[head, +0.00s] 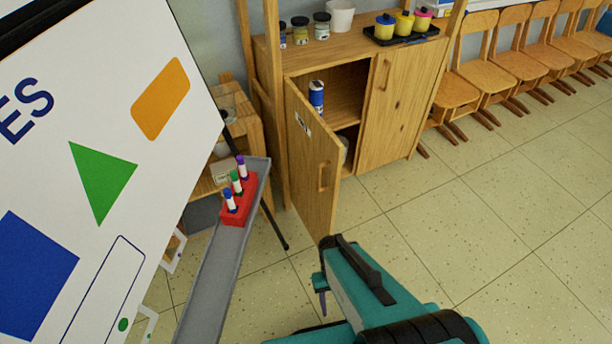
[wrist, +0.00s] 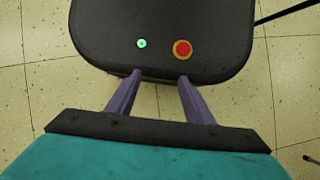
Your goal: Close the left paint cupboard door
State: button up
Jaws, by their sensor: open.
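The left paint cupboard door (head: 312,165) is a wooden panel with a recessed handle and a small white label. It stands ajar, swung out from the wooden cupboard (head: 400,110). Through the gap a shelf shows with a blue and white can (head: 316,97). The right door (head: 388,105) is shut. In the head view my gripper (head: 322,290) is low, in front of the open door's lower end, and appears apart from it. In the wrist view its two purple fingers (wrist: 160,95) are spread with nothing between them, over my own dark base.
A whiteboard (head: 60,200) with a grey tray (head: 210,280) stands at left; a red marker holder (head: 238,205) sits on the tray. Paint jars and a black tray (head: 405,38) stand on the cupboard top. Several chairs (head: 490,80) line the wall. The floor at right is clear.

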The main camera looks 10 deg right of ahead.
jog(key=shift+r+p, duration=0.6)
jog(key=shift+r, duration=0.05)
jog(key=c, duration=0.7)
notch_tip(320, 180, up, 16)
jog(key=p, duration=1.5)
jog(key=shift+s+f+p, duration=0.1)
jog(key=shift+f+p, duration=0.05)
jog(key=shift+p, duration=0.15)
grip_shut()
